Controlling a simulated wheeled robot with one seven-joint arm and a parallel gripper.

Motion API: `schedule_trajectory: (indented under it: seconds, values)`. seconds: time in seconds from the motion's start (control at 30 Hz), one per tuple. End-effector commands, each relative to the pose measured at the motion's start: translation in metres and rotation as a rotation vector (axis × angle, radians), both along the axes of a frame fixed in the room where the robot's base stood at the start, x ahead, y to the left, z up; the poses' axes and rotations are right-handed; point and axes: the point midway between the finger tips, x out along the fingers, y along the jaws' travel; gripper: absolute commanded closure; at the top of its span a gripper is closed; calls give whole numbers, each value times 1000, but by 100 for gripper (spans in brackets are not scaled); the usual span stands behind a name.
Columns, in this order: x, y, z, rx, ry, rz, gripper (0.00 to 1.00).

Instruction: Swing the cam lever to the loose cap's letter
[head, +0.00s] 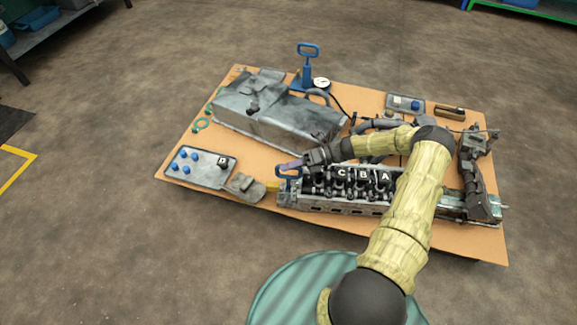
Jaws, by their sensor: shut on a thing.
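The cylinder head (345,201) lies along the front right of the cardboard sheet. Dark caps lettered C (341,173), B (363,175) and A (385,178) sit on it in a row. The loose cap, lettered D (222,161), lies at the right end of a grey tray on the left. The blue-handled cam lever (288,173) stands at the head's left end. My gripper (295,164) reaches in from the right and is shut on the lever near its top. The fingertips are small here, and the exact contact is hard to see.
The grey tray (190,178) also holds several blue knobs. A large grey metal cover (275,120) lies behind the head. A blue-handled tool (308,65) and a round dial gauge (321,84) stand at the back. The floor around the sheet is mostly clear.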

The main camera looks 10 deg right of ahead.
Motion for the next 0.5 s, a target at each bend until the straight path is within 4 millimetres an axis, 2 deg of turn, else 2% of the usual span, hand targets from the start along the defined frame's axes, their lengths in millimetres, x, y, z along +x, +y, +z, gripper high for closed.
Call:
schedule_trajectory:
  seconds: [0.2,0.5]
  values:
    - [14,-3,-1,38,98,2,100]
    - [16,-4,0,47,115,0,100]
